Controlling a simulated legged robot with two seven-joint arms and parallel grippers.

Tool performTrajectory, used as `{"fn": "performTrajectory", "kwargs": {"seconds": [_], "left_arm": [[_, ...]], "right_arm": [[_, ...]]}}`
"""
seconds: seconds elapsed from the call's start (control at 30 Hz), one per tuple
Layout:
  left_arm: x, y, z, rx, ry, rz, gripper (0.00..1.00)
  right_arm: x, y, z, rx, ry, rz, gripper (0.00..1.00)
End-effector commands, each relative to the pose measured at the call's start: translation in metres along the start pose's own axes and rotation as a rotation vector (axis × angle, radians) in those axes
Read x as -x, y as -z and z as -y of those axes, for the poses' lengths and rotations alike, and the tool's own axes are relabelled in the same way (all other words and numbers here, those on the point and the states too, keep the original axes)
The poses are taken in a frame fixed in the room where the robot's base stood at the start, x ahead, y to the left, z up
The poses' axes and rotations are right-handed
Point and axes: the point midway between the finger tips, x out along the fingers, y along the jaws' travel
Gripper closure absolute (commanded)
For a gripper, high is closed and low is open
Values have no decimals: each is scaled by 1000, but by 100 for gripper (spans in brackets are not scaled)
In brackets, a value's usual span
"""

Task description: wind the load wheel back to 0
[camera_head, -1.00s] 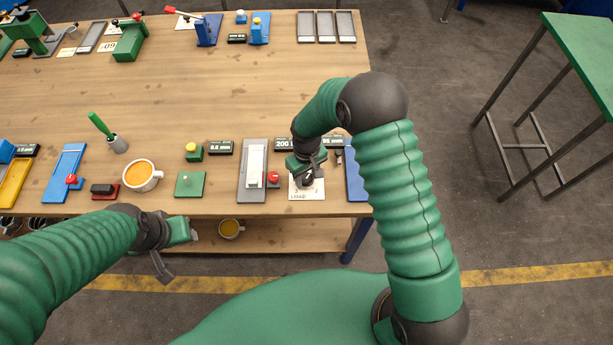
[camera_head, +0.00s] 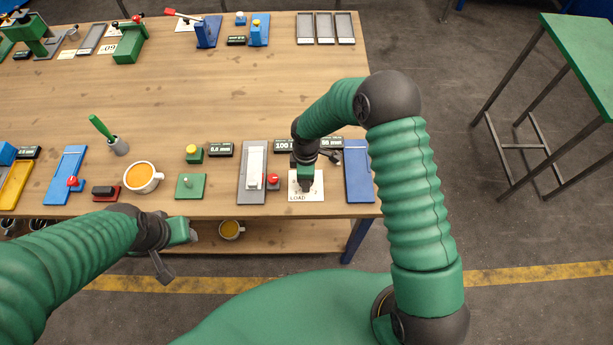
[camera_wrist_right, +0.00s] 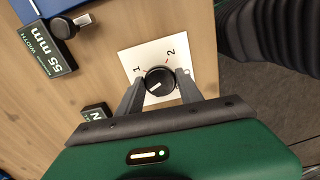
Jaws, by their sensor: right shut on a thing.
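The load wheel is a round black knob (camera_wrist_right: 159,82) with a white pointer line, on a white card marked LOAD (camera_head: 294,190). In the right wrist view the card (camera_wrist_right: 148,57) shows the numerals 1 and 2, and the pointer line slants to the lower left, away from both. My right gripper (camera_head: 305,188) is shut on the knob, one finger on each side; in the head view it hides the knob. A black display (camera_head: 284,146) behind the card reads 100, its right part hidden by my arm. My left gripper (camera_head: 179,255) is open and empty off the table's front edge.
A 55 mm width display (camera_wrist_right: 48,42) is behind. The table's middle is clear.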

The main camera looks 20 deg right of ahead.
Motion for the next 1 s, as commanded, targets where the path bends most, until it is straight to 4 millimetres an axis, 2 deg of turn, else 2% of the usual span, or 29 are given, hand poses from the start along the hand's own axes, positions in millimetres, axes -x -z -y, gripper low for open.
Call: {"fn": "performTrajectory", "kwargs": {"seconds": [0.03,0.6,1.0], "left_arm": [[2,1,0,0,0,0,55],[16,4,0,0,0,0,55],[22,5,0,0,0,0,55]], "right_arm": [[4,3,-5,44,-14,-9,97],[4,4,-4,570,-14,-6,97],[3,4,-3,800,-13,-4,97]]}}
